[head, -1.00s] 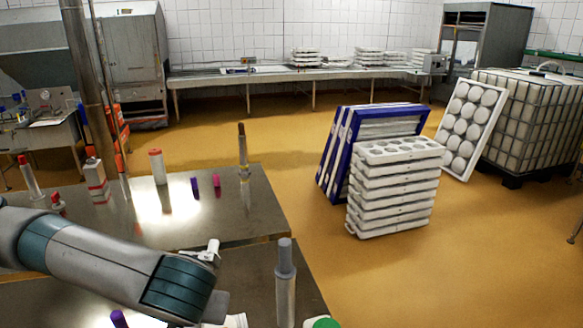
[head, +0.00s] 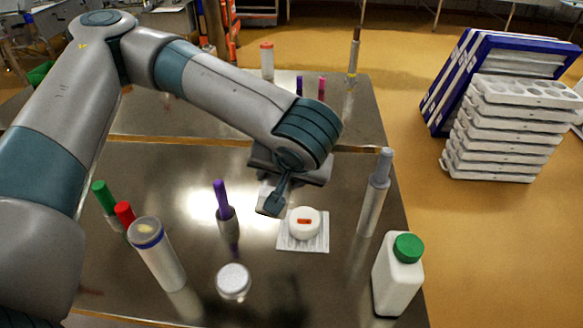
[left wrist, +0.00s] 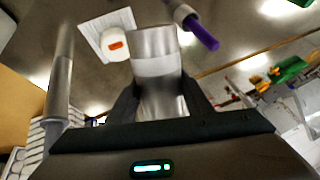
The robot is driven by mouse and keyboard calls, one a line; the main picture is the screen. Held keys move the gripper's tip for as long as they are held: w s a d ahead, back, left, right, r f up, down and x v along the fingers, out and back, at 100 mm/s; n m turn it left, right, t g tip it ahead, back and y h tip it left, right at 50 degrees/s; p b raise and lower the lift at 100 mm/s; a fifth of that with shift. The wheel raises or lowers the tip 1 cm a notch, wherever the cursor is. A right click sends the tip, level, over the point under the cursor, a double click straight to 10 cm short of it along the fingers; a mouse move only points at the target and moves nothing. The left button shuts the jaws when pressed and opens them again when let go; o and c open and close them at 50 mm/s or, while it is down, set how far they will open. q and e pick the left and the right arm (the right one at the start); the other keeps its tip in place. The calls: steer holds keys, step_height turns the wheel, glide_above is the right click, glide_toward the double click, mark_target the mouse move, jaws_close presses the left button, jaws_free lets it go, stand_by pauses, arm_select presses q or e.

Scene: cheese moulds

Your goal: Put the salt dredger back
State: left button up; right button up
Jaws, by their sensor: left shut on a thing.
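My left gripper (head: 273,197) is over the steel table, behind and left of a small white cheese. In the left wrist view, my left gripper (left wrist: 158,100) is shut on a metal cylinder with a pale band, which looks like the salt dredger (left wrist: 157,68). The dredger is between the two dark fingers. In the head view it is mostly hidden behind my gripper and wrist. I cannot tell whether its base touches the table. My right gripper is not in view.
The white cheese (head: 304,223) with an orange label sits on a white ridged mat (head: 290,243). A purple-topped tool (head: 222,200), a grey cylinder (head: 373,195), a green-capped bottle (head: 398,275), a white-lidded jar (head: 233,281) and a clear tube (head: 158,255) stand around it.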

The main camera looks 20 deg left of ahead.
arm_select(q)
steer(key=r, duration=0.1)
steer(key=r+n, duration=0.1)
steer(key=r, duration=0.1)
steer(key=w+r+n+y, duration=0.1)
steer(key=r, duration=0.1)
steer(key=shift+r+g, duration=0.1)
steer(key=shift+g, duration=0.3)
